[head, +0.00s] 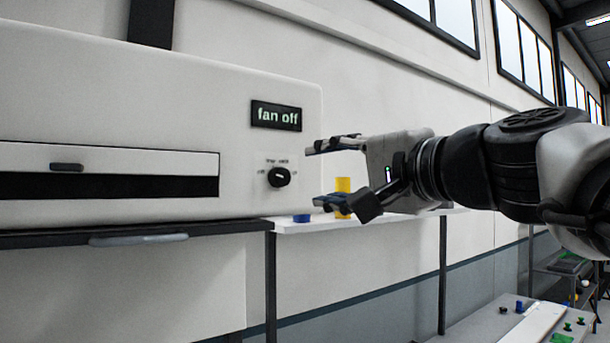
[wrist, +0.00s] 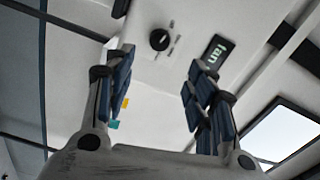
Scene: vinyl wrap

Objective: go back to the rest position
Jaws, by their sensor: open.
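My gripper (head: 318,174) is open and empty, held level in front of the white machine (head: 240,120). Its fingers point left toward a black rotary knob (head: 279,178) on the machine's front. The fingers look apart from the knob. In the wrist view, the two fingers (wrist: 158,85) are spread wide, and the knob (wrist: 159,39) shows beyond them. A small display (head: 276,115) above the knob reads "fan off"; part of it (wrist: 217,50) also shows in the wrist view.
A white shelf (head: 380,222) under my gripper carries a yellow cylinder (head: 343,190) and a blue item (head: 301,218). The machine has a dark slot (head: 100,186) at left. A bench (head: 470,325) with small green and blue items stands at lower right.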

